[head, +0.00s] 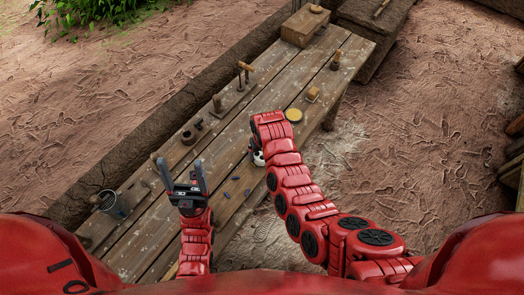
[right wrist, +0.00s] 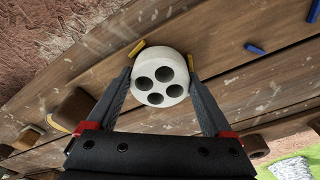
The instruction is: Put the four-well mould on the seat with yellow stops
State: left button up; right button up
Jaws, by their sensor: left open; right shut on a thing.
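The four-well mould (right wrist: 160,80) is a white round block with four dark holes in its face. My right gripper (right wrist: 160,88) is shut on it, one finger on each side. In the head view the mould (head: 258,158) shows only as a small white piece beside my right arm, which hides most of it. A yellow stop (right wrist: 137,48) shows just past the mould's upper left edge, and another yellow bit (right wrist: 190,62) at its right edge. I cannot tell whether the mould touches the bench. My left gripper (head: 181,170) is open and empty over the bench's near left part.
Blue stops (head: 235,178) lie on the plank bench (head: 165,215), left of the mould; one shows in the wrist view (right wrist: 255,48).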

jog(key=shift+w+f, duration=0.1)
jog(key=o, duration=1.4)
